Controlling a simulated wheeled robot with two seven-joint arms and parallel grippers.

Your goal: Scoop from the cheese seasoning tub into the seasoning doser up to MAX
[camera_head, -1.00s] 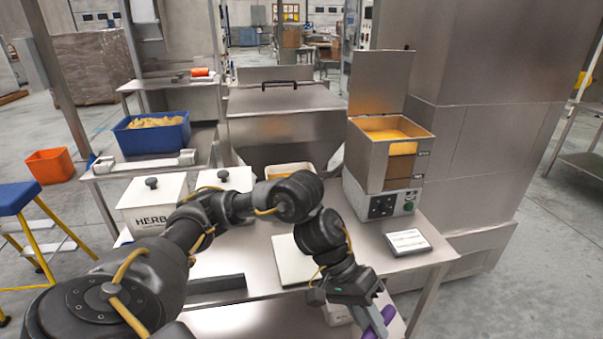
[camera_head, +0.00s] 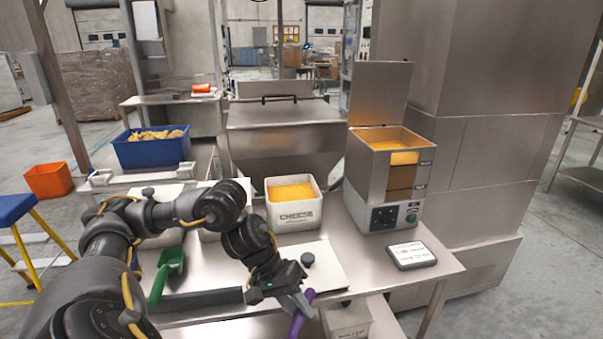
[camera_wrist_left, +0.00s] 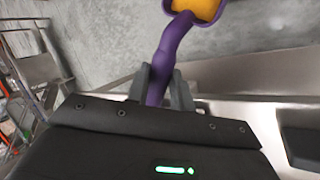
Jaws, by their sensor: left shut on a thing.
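My left gripper (camera_head: 292,297) is shut on the handle of a purple scoop (camera_head: 299,318), over the bench's front edge. In the left wrist view the scoop (camera_wrist_left: 172,50) holds orange powder in its bowl, partly cut off by the top edge. The white cheese tub (camera_head: 296,217) stands open on the bench, with orange seasoning inside, behind my gripper. The seasoning doser (camera_head: 375,180) stands right of it with its lid raised. Orange seasoning shows inside and through its front window; the level marks are too small to read. My right gripper is not in view.
A white lid with a black knob (camera_head: 308,260) lies before the cheese tub. A green scoop (camera_head: 170,268) is on the left, near tubs partly hidden by my arm. A small panel (camera_head: 411,255) lies in front of the doser. A blue crate (camera_head: 152,150) stands behind left.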

